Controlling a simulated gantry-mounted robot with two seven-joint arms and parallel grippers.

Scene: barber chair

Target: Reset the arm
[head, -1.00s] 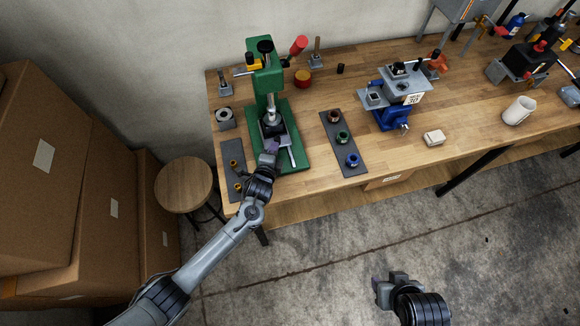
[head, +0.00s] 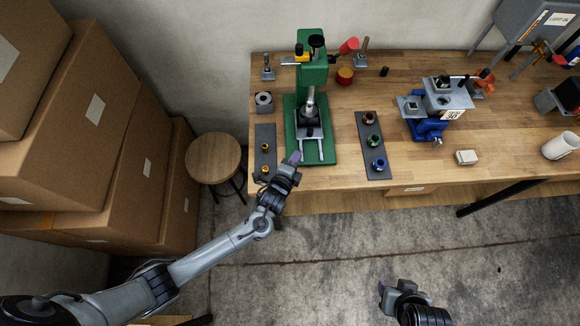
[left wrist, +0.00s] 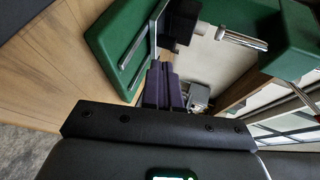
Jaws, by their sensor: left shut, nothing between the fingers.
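My left arm comes in from the left in the head view. Its gripper (head: 295,158) is at the front edge of the workbench, by the front of the green press (head: 290,128). In the left wrist view the two dark purple fingers (left wrist: 164,88) are together with nothing between them. The green press base also shows in that view (left wrist: 125,40), beyond the fingers. My right gripper (head: 384,288) is low over the floor at the bottom of the head view; its fingers are too small and edge-on to tell open from shut.
A round stool (head: 213,158) and cardboard boxes (head: 95,130) stand at left. The floor in front is clear.

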